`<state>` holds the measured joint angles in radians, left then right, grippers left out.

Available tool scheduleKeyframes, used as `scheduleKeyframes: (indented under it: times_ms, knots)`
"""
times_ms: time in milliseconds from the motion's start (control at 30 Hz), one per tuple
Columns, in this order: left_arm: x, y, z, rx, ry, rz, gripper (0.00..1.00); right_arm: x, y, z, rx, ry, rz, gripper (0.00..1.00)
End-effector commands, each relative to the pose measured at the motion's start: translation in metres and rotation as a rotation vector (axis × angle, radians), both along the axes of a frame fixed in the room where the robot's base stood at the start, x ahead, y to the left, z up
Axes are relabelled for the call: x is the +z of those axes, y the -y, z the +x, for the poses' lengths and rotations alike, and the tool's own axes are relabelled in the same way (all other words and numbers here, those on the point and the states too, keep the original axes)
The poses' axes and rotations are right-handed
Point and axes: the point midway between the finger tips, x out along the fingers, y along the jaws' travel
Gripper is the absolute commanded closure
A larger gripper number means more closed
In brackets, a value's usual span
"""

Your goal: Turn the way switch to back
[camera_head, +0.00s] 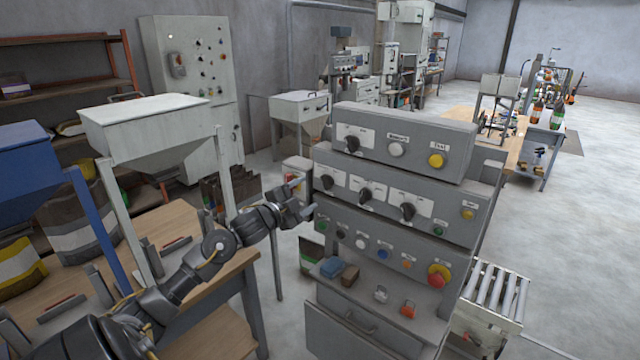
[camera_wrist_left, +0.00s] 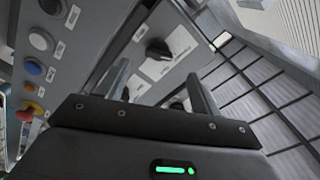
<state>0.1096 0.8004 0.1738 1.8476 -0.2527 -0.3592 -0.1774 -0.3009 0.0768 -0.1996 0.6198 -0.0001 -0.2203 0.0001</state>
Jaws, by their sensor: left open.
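The control panel (camera_head: 385,195) carries several black rotary switches on white plates, but their labels are too small to read, so I cannot tell which is the way switch. In the middle row they are the left knob (camera_head: 327,182), centre knob (camera_head: 366,197) and right knob (camera_head: 408,211); one more knob (camera_head: 352,144) is in the top row. My left gripper (camera_head: 300,203) is open and empty, just left of the middle row. In the left wrist view a black knob (camera_wrist_left: 158,48) shows beyond the open fingers, apart from them. Another dark knob is partly hidden by a finger. My right gripper is not visible.
Push buttons and a red emergency stop (camera_head: 438,277) sit low on the panel. A shelf below holds small blue, brown and orange items. A wooden table (camera_head: 205,240) with hoppers stands left; a roller conveyor (camera_head: 492,290) stands right.

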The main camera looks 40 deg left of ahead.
Motion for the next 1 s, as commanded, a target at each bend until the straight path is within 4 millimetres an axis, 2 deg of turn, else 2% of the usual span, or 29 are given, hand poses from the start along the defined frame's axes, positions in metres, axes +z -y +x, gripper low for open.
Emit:
scheduleKeyframes:
  times_ms: [33, 200, 400, 800, 1000]
  knots:
    - [0.005, -0.001, 0.011, 0.003, 0.002, -0.005, 0.35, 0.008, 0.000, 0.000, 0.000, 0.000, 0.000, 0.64]
    - [0.004, -0.002, 0.043, 0.003, 0.001, -0.004, 0.35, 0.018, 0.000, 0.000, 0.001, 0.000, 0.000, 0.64]
    - [0.002, -0.002, 0.066, 0.002, -0.001, -0.003, 0.35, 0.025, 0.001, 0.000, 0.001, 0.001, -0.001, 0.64]
    - [0.000, -0.002, 0.074, 0.001, 0.000, -0.001, 0.35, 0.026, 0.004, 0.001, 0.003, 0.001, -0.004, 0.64]
    - [0.000, -0.002, 0.074, 0.001, 0.000, -0.001, 0.59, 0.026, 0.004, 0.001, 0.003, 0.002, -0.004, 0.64]
